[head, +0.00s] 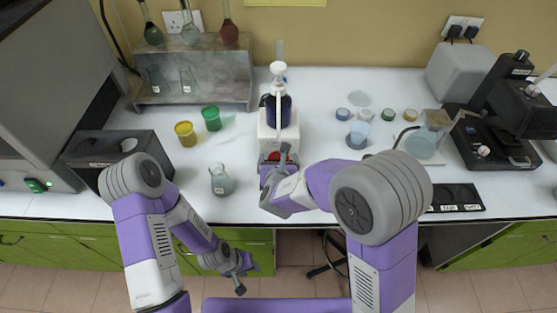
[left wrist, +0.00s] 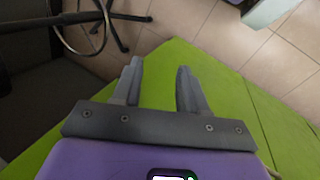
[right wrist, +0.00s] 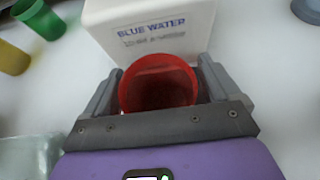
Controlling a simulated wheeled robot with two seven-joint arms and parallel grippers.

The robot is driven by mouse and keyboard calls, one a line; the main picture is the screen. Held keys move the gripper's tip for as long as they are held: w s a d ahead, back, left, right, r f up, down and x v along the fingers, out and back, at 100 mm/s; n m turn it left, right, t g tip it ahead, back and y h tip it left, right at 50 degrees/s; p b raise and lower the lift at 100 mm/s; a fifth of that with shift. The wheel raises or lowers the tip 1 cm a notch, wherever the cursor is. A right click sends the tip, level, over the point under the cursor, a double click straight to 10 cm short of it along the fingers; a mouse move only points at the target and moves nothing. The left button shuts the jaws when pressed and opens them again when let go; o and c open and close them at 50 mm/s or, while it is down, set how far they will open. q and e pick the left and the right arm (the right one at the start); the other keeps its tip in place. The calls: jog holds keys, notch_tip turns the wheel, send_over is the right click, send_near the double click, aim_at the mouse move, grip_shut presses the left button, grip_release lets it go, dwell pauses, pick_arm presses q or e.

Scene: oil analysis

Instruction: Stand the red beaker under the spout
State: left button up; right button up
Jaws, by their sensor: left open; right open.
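The red beaker (right wrist: 158,88) stands upright on the white table against or just before the white box (right wrist: 150,25) labelled BLUE WATER. In the head view only a bit of the beaker (head: 275,156) shows behind my gripper. My right gripper (right wrist: 158,80) is open, with its fingers on either side of the beaker. On the box is a dark blue bottle (head: 279,112) with a white pump top (head: 278,70); I cannot tell whether its spout is directly above the beaker. My left gripper (head: 241,276) is open and empty, low in front of the green cabinets.
A glass flask (head: 221,180) stands left of my right gripper. Green (head: 211,118) and yellow (head: 186,133) beakers stand farther left. A metal rack (head: 190,70) with flasks is at the back left.

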jog(key=shift+r, duration=0.1)
jog(key=shift+s+r+p, duration=0.1)
jog(key=shift+r+p, duration=0.15)
jog(key=shift+p, duration=0.05)
jog(key=p+v, duration=0.2)
jog(key=v, duration=0.9)
jog(key=shift+s, duration=0.4)
